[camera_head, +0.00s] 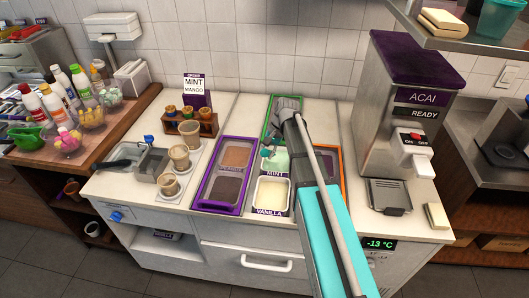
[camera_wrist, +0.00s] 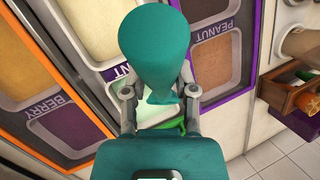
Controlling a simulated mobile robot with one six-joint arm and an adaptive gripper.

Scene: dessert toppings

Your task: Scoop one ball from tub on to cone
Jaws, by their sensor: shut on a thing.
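My gripper (camera_head: 271,147) is over the mint tub (camera_head: 280,161) in the head view. It is shut on a teal scoop (camera_wrist: 155,45), whose flared end faces the wrist camera; the fingers (camera_wrist: 158,92) close around it from both sides. The scoop's working end is hidden, so I cannot tell whether it touches or holds ice cream. In the wrist view, pale green mint (camera_wrist: 155,117) shows beneath the gripper. Cones stand in a wooden rack (camera_head: 190,127) left of the tubs; the rack also shows at the right of the wrist view (camera_wrist: 284,91).
The vanilla tub (camera_head: 272,195) is in front of the mint. A purple-framed pair of tubs (camera_head: 203,188) lies left, an orange-framed one (camera_head: 344,180) right. Cup stacks (camera_head: 180,158), a mint and mango order sign (camera_head: 196,91) and an acai machine (camera_head: 401,110) stand on the counter.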

